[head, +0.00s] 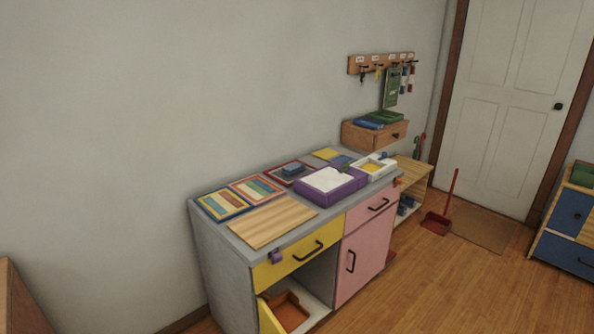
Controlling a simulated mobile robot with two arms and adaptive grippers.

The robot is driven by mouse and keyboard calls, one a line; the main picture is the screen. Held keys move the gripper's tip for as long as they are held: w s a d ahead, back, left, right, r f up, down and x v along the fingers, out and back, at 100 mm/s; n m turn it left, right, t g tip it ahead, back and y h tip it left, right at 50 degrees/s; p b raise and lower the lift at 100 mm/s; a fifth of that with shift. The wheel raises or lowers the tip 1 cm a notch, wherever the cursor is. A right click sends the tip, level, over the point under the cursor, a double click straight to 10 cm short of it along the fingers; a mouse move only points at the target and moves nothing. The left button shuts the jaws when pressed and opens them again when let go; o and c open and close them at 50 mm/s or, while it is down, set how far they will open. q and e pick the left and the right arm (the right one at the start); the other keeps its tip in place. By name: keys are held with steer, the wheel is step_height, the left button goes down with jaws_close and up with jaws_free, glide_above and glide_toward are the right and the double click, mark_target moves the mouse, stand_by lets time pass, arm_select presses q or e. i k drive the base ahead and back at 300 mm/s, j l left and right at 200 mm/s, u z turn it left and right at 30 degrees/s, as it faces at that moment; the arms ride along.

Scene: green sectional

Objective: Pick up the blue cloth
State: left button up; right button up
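A flat blue folded item (368,123) lies on top of the wooden wall box (365,137), beside a green folded item (387,117). It looks like cloth, but it is small in the head view. Neither of my grippers is in view.
A grey-topped cabinet (209,206) stands against the wall. A purple tray (329,195), a white tray (386,176), a wooden board (271,221) and striped mats crowd its top. Wood floor (455,280) is clear in front; a red dustpan (435,224) stands beyond.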

mark_target(291, 170)
steer(key=i+l, duration=0.15)
steer(key=l, duration=0.4)
steer(key=i+l+u, duration=0.1)
steer(key=l, duration=0.4)
steer(key=i+l, duration=0.1)
steer(key=l, duration=0.45)
steer(key=i+l+u, duration=0.1)
steer(key=l, duration=0.45)
steer(key=i+l, duration=0.15)
steer(key=l, duration=0.4)
steer(key=i+l+u, duration=0.15)
steer(key=i+l, duration=0.2)
steer(key=i, duration=0.2)
steer(key=i+l+u, duration=0.2)
steer(key=i+l, duration=0.2)
steer(key=i, duration=0.15)
